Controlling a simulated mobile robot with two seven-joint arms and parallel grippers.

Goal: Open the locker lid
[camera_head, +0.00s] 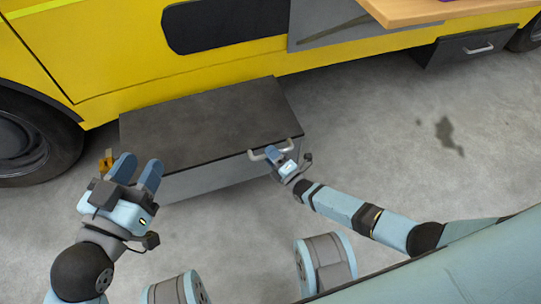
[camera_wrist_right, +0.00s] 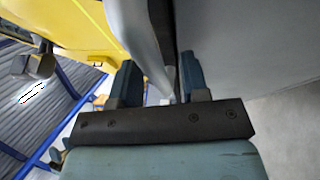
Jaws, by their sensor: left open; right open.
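The locker (camera_head: 225,176) is a grey box with a dark flat lid (camera_head: 205,122), and the lid lies closed on it. A pale bar handle (camera_head: 258,155) sits at the lid's front edge, towards the right end. My right gripper (camera_head: 275,154) is open at the handle. In the right wrist view its two fingers (camera_wrist_right: 162,85) stand apart, with a pale grey curved piece, apparently the handle, between them; I cannot tell whether they touch it. My left gripper (camera_head: 138,170) is open and empty by the locker's front left corner, hiding part of it.
A yellow vehicle (camera_head: 120,60) stands right behind the locker, with a wheel (camera_head: 25,140) at the left. A small orange-yellow thing (camera_head: 106,160) shows beside my left gripper. A wooden shelf (camera_head: 425,10) and a grey drawer box (camera_head: 465,48) are at upper right. Floor to the right is clear.

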